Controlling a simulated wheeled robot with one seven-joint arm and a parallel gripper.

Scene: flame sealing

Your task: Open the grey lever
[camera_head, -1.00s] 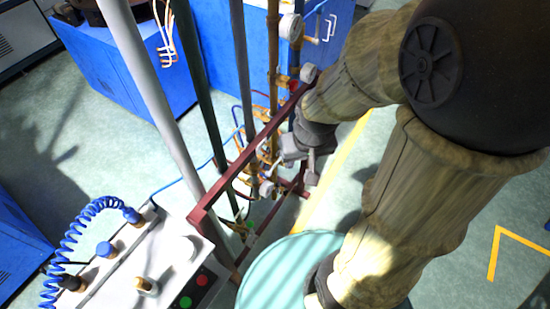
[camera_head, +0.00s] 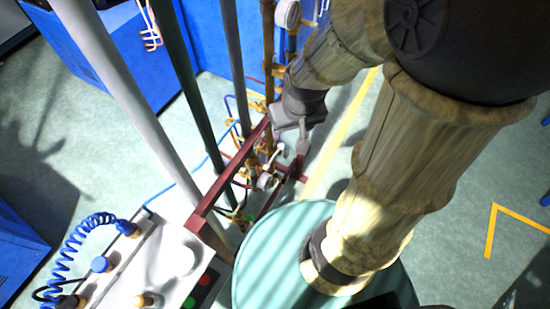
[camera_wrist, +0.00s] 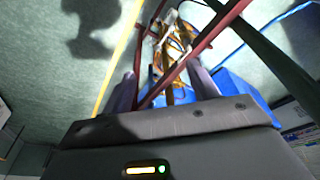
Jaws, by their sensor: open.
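My gripper (camera_head: 290,132) hangs in front of the pipe rack in the head view. In the wrist view my gripper (camera_wrist: 165,85) has its two dark fingers spread apart with nothing held between them. A red frame bar (camera_wrist: 196,55) and copper pipes with valve fittings (camera_wrist: 174,50) show beyond and between the fingers. In the head view, small pale fittings (camera_head: 276,155) sit just below the gripper, close to the copper pipes. I cannot tell which fitting is the grey lever; it is small, blurred or partly hidden by my gripper.
A red metal frame (camera_head: 232,172) and upright pipes (camera_head: 195,90) stand left of my arm. A white control box (camera_head: 165,265) with a blue coiled hose (camera_head: 75,250) is at lower left. A round teal top (camera_head: 275,250) lies below my arm. Blue cabinets stand behind.

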